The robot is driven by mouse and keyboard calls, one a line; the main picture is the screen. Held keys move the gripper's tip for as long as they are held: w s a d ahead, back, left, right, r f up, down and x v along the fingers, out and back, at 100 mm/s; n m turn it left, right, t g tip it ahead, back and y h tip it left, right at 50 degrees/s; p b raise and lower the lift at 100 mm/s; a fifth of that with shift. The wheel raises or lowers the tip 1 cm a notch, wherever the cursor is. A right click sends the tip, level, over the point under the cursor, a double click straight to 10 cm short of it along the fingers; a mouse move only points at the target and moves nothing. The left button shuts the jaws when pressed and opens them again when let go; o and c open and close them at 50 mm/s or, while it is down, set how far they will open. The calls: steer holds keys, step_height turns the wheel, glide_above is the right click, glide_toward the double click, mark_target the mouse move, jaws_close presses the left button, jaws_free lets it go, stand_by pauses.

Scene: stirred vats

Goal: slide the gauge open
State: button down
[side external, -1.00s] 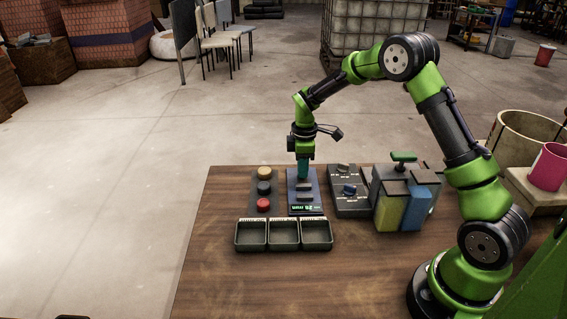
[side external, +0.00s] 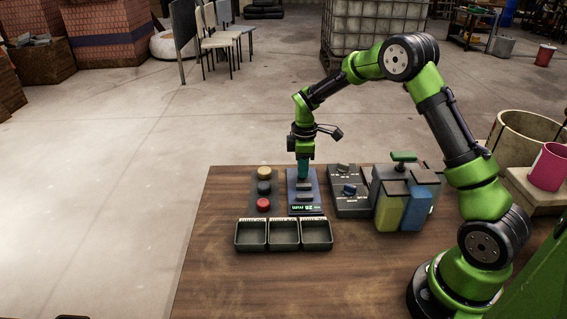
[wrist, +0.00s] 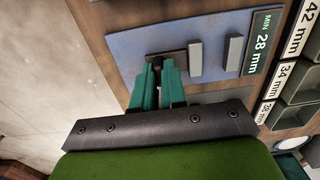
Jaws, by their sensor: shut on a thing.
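The gauge (side external: 292,201) is a blue plate on the table with grey blocks and a green display. In the wrist view its plate (wrist: 205,35) carries two grey upright blocks (wrist: 195,60), standing apart, and the display (wrist: 262,42) reads "MIN 28 mm". My gripper (side external: 303,177) points down over the far part of the gauge. In the wrist view its teal fingers (wrist: 158,70) are shut on a small dark knob (wrist: 157,60) of the gauge, beside the nearer grey block. The fingers partly hide the knob.
Three dark trays (side external: 284,249) stand in front of the gauge, with size labels. A panel with yellow, dark and red buttons (side external: 263,188) is to its left. A panel with knobs (side external: 348,204) and a yellow-and-blue vat unit (side external: 391,211) are to its right. The table's front left is clear.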

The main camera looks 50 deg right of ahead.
steer(key=shift+w+d, duration=1.1)
steer(key=c, duration=1.2)
jaws_free()
step_height(320, 180, up, 17)
